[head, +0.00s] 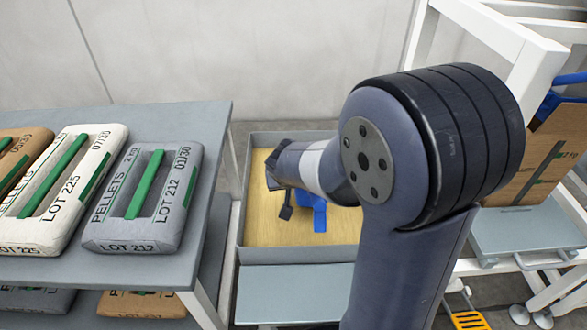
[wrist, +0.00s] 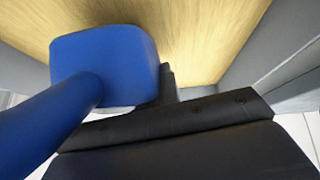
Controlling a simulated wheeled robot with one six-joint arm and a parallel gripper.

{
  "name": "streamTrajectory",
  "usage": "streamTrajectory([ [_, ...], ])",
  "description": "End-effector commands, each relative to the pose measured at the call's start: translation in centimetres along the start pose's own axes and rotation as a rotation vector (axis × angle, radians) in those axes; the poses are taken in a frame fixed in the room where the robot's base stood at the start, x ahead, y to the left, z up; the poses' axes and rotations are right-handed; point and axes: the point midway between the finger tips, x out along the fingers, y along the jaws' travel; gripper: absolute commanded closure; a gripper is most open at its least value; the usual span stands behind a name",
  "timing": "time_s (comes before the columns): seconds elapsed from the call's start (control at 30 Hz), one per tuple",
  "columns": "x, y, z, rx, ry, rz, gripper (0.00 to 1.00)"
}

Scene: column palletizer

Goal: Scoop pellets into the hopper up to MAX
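Tan pellets (head: 262,215) fill the bottom of a grey-walled bin (head: 290,136) in the middle of the head view. My gripper (head: 278,190) is over the bin, with its dark fingers pointing left and down. A blue scoop (head: 318,217) shows partly behind my wrist, over the pellets. In the wrist view the blue scoop (wrist: 105,65) is large and close, its handle running to the lower left. One dark finger (wrist: 168,85) shows beside it. Whether the fingers grip the handle is hidden. No hopper or MAX mark can be clearly made out.
A grey table (head: 215,140) on the left carries several labelled pellet bags (head: 145,195), with more below. A white frame (head: 535,65) stands at the right, with a brown panel (head: 535,150) and a grey tray (head: 525,232). A yellow step (head: 468,320) is on the floor.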

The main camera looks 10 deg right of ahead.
Motion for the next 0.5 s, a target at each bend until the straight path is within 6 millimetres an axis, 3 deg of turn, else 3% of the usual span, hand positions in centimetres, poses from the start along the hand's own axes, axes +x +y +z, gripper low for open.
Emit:
streamTrajectory([
  [0.5, 6.4, -0.5, 1.1, -0.003, -0.066, -0.009, 1.0],
])
